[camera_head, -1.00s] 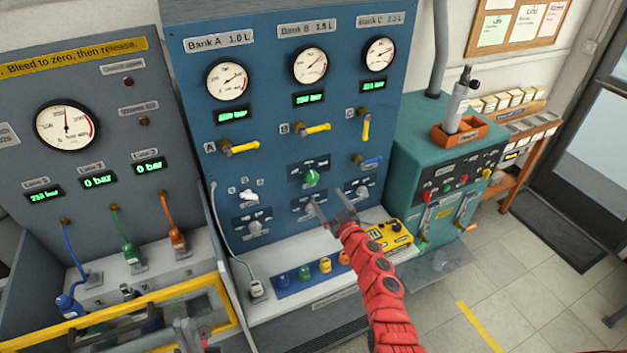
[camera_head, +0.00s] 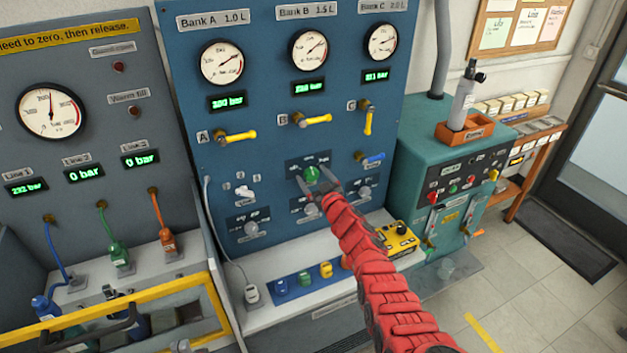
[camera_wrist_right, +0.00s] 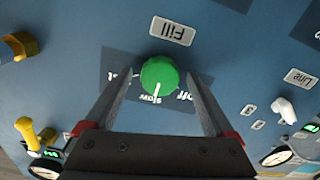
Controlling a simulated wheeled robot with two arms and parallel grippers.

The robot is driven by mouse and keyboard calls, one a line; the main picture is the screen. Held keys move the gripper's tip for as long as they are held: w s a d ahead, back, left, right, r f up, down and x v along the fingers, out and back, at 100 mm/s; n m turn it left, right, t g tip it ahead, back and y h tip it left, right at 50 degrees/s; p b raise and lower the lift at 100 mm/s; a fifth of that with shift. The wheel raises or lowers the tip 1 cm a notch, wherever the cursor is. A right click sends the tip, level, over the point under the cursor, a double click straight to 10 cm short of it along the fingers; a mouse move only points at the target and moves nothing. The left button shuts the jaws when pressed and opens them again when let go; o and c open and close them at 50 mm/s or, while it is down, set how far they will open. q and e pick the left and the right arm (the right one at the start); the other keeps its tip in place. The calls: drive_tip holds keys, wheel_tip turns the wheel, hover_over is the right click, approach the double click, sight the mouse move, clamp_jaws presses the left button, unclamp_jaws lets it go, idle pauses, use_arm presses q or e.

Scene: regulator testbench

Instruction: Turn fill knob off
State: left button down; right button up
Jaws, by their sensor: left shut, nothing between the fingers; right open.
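The green fill knob (camera_head: 312,175) is on the blue panel below Bank B. In the right wrist view the fill knob (camera_wrist_right: 160,76) sits under an upside-down "Fill" label (camera_wrist_right: 171,30). Its white mark points to "slow"; "off" is to the right of that in this view. My right gripper (camera_head: 316,181) is open, with its fingertips at the knob. In the wrist view the right gripper's fingers (camera_wrist_right: 158,80) stand either side of the knob with gaps.
Grey knobs (camera_head: 312,209) sit just below the fill knob. Yellow valve handles (camera_head: 312,120) are above and a blue handle (camera_head: 372,158) is to the right. A white switch (camera_head: 243,192) is to the left. A yellow box (camera_head: 398,238) stands on the ledge.

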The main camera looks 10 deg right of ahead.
drive_tip(key=c, duration=1.4)
drive_tip(key=n, duration=0.3)
drive_tip(key=shift+a, duration=0.1)
drive_tip(key=n, duration=0.2)
drive_tip(key=shift+s+f+n, duration=0.1)
drive_tip(key=shift+f+n, duration=0.05)
drive_tip(key=shift+n, duration=0.25)
drive_tip(key=n, duration=0.3)
drive_tip(key=shift+f+b, duration=0.1)
drive_tip(key=shift+b, duration=0.25)
drive_tip(key=shift+n+b, duration=0.4)
drive_tip(key=shift+n, duration=1.1)
